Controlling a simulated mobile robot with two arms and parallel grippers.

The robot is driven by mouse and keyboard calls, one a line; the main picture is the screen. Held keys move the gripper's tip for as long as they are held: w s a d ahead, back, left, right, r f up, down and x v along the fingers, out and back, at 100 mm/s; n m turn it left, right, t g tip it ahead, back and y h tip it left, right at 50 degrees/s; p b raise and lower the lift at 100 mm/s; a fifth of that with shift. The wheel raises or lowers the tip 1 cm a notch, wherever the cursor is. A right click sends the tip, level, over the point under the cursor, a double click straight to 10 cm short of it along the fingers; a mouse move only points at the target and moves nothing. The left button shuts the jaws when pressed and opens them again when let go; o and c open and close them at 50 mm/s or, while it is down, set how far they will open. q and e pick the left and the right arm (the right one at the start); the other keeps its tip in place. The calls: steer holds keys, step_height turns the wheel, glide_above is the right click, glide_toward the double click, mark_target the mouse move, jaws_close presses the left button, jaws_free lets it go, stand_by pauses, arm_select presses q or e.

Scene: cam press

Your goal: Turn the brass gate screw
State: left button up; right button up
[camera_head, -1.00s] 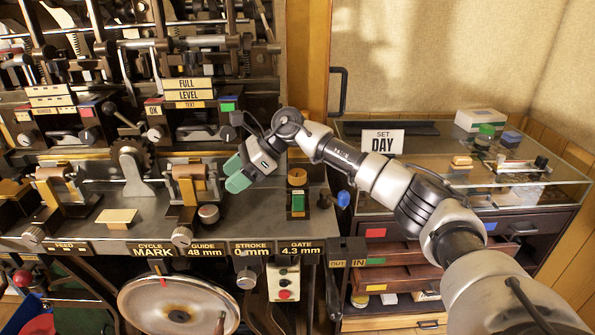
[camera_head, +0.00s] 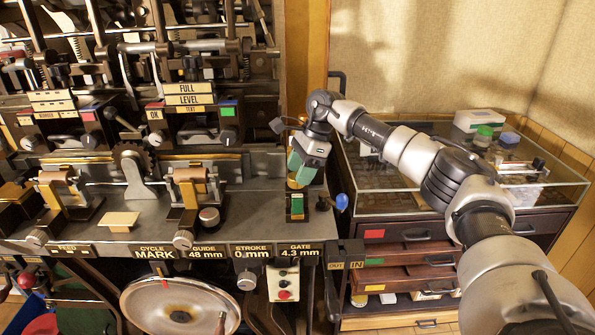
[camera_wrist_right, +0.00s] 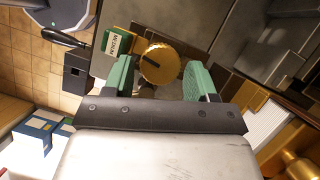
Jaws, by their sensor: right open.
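The brass gate screw (camera_head: 293,184) is a round knurled knob on the press bench, above the plate reading GATE 4.3 mm (camera_head: 300,249). My right gripper (camera_head: 301,169) points down over it and partly hides it in the head view. In the right wrist view, the knob (camera_wrist_right: 160,63) with a dark slot lies between the two green fingers of the open gripper (camera_wrist_right: 158,75). A gap shows on both sides of the knob there; whether the fingertips are level with it I cannot tell. My left gripper is not in view.
A green block (camera_head: 297,204) stands just in front of the screw. A blue-tipped lever (camera_head: 341,202) is close on the right. A glass-topped cabinet (camera_head: 420,204) stands farther right.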

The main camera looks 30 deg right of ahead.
steer(key=shift+x, duration=0.85)
steer(key=c, duration=0.6)
steer(key=shift+c, duration=0.2)
steer(key=m+t, duration=0.1)
steer(key=m, duration=0.3)
steer(key=shift+m+t+h, duration=0.3)
steer(key=shift+t, duration=0.1)
steer(key=m+t+h+b, duration=0.1)
steer(key=m, duration=0.3)
steer(key=shift+a+m, duration=0.1)
steer(key=shift+m, duration=0.2)
steer(key=m+h+b, duration=0.1)
steer(key=m, duration=0.2)
steer(key=m+h+b, duration=0.1)
steer(key=m, duration=0.2)
steer(key=shift+t+h, duration=0.4)
steer(key=m+h+b, duration=0.1)
steer(key=m, duration=0.2)
steer(key=m+h+b, duration=0.1)
steer(key=m, duration=0.2)
steer(key=shift+a+r+g, duration=0.1)
steer(key=shift+r+g, duration=0.05)
steer(key=shift+g, duration=0.15)
